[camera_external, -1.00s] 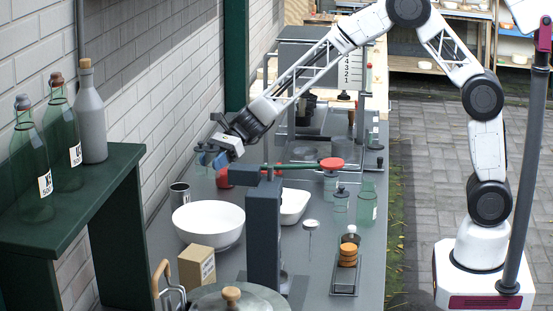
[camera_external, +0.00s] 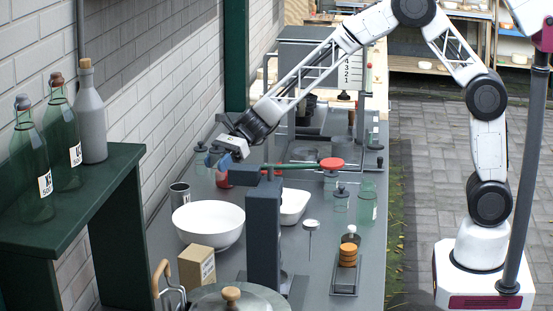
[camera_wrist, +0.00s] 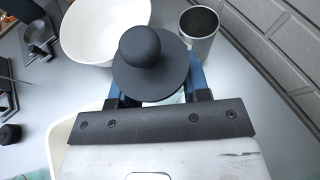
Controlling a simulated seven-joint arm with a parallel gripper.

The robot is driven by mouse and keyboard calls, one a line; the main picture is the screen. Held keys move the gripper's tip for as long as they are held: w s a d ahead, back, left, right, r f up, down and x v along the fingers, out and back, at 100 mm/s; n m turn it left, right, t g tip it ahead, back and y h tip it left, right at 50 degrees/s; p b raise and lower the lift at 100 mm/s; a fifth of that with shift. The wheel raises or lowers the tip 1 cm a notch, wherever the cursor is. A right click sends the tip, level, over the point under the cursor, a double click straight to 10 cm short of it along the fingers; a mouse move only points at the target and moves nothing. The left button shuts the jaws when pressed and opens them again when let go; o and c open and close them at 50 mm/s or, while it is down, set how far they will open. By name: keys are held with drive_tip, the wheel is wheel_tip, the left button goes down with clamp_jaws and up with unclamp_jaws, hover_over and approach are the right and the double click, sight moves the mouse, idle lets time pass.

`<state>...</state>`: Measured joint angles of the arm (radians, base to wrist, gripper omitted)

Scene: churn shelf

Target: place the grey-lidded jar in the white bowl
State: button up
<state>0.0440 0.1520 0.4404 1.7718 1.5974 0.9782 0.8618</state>
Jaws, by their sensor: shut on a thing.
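The grey-lidded jar shows its round dark lid and knob (camera_wrist: 145,55) in the wrist view, between my blue fingers. My gripper (camera_external: 212,160) is shut on it. In the external view the clear jar (camera_external: 201,160) appears at my fingertips, above the counter and roughly upright; its lower part is hard to make out. The white bowl (camera_external: 208,229) stands on the counter nearer the camera. It also shows at the top left of the wrist view (camera_wrist: 82,42), beyond the jar and apart from it.
A metal can (camera_external: 180,195) stands beside the bowl, near the wall; it also shows in the wrist view (camera_wrist: 199,38). A cardboard box (camera_external: 196,264), a grey press post with a green lever (camera_external: 264,235) and a white tray (camera_external: 293,207) are close to the bowl.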

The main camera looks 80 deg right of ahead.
drive_tip(key=s+a, duration=0.5)
drive_tip(key=s, duration=0.3)
drive_tip(key=s+a+n+g, duration=0.1)
drive_tip(key=s+a, duration=0.4)
drive_tip(key=s, duration=0.4)
drive_tip(key=shift+s+f+g+y, duration=0.2)
drive_tip(key=shift+g+y, duration=0.1)
drive_tip(key=shift+y, duration=0.1)
hover_over(215, 230)
drive_tip(key=shift+a+f, duration=0.1)
drive_tip(key=shift+f, duration=0.65)
drive_tip(key=shift+f, duration=1.75)
drive_tip(key=shift+f, duration=0.7)
